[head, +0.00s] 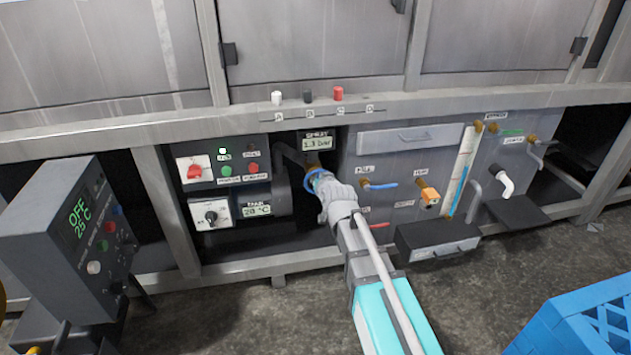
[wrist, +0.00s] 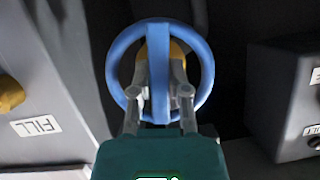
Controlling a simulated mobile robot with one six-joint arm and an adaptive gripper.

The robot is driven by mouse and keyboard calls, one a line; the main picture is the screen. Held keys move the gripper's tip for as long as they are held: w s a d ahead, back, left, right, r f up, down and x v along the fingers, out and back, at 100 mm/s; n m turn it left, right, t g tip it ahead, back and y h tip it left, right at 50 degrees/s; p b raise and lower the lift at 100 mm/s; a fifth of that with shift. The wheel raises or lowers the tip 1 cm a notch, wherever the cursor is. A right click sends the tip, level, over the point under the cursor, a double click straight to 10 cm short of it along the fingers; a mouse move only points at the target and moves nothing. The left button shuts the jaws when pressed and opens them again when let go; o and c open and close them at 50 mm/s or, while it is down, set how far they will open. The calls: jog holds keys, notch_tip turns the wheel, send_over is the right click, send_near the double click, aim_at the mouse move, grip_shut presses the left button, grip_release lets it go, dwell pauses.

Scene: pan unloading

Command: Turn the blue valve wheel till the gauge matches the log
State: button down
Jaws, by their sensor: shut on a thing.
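The blue valve wheel (wrist: 112,58) fills the middle of the wrist view, in front of a yellow valve body (wrist: 177,52). In the head view the wheel (head: 311,184) shows partly behind my gripper. My gripper (wrist: 159,75) is shut on the wheel, its two fingers at the bar that crosses the wheel's centre. In the head view my gripper (head: 325,186) covers part of the wheel. The gauge display (head: 318,143) above the wheel appears to read 1.3 bar. No log is legible in either view.
A control panel with a red switch (head: 194,171) and a black dial (head: 211,216) is left of the wheel. A blue-handled valve (head: 381,186) and an orange valve (head: 428,193) are to the right. A grey control box (head: 62,235) stands front left, a blue crate (head: 585,318) front right.

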jog(key=shift+s+a+n+h, duration=0.1)
jog(key=shift+s+n+h, duration=0.1)
jog(key=shift+n+h, duration=0.45)
jog(key=shift+n, duration=0.25)
jog(key=c, duration=0.8)
grip_release()
jog(key=shift+r, duration=0.1)
jog(key=shift+o, duration=1)
